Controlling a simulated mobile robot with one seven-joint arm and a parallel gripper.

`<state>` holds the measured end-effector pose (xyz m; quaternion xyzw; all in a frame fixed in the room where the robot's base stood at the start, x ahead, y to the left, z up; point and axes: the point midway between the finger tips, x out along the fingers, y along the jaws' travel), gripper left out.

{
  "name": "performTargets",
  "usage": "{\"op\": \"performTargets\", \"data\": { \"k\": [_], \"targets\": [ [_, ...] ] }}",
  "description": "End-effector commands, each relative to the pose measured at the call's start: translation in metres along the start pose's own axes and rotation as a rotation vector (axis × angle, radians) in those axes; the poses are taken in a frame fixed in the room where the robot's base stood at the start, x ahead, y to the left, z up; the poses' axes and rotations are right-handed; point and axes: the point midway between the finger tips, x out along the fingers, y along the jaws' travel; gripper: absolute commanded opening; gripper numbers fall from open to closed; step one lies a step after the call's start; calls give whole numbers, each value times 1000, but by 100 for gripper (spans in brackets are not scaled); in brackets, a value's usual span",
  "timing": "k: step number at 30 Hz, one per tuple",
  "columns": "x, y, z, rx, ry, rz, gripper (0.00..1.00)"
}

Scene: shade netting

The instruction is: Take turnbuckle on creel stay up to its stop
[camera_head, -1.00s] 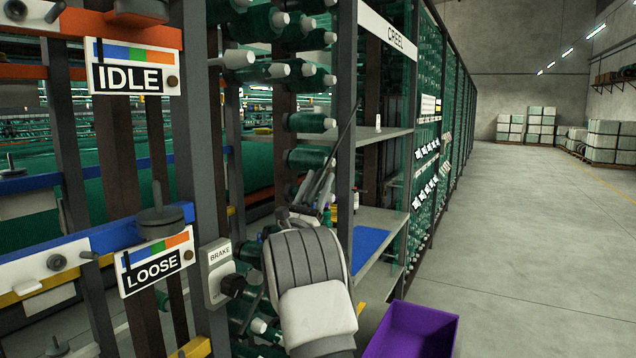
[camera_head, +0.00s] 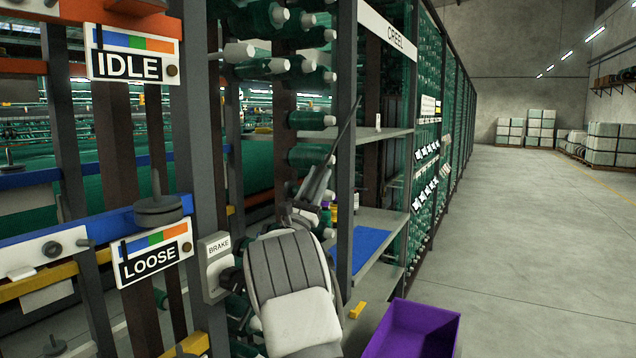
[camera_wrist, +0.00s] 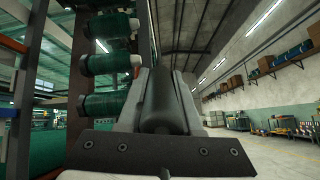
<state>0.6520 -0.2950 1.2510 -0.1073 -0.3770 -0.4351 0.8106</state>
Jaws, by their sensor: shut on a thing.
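The creel stay (camera_head: 343,135) is a thin dark rod slanting down and left in front of the creel's near post in the head view. My gripper (camera_head: 317,184) is at its lower end, its fingers pointing up and right. In the wrist view a dark rounded cylinder, apparently the turnbuckle (camera_wrist: 163,102), lies lengthwise between the two grey fingers, which are shut on it. In the head view my wrist and fingers hide most of the turnbuckle. I cannot make out its stop.
The grey creel post (camera_head: 347,200) and shelves with a blue mat (camera_head: 368,246) stand just right of my gripper. A BRAKE box (camera_head: 216,266) is close on the left. A purple bin (camera_head: 412,330) stands on the floor. The aisle at right is clear.

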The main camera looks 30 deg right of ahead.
Motion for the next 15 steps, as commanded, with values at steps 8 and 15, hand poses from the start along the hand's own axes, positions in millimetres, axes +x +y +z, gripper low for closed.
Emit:
{"op": "performTargets", "data": {
  "k": [8, 15],
  "targets": [
    [0, 0, 0, -1, -1, 0, 54],
    [0, 0, 0, -1, -1, 0, 64]
  ]
}}
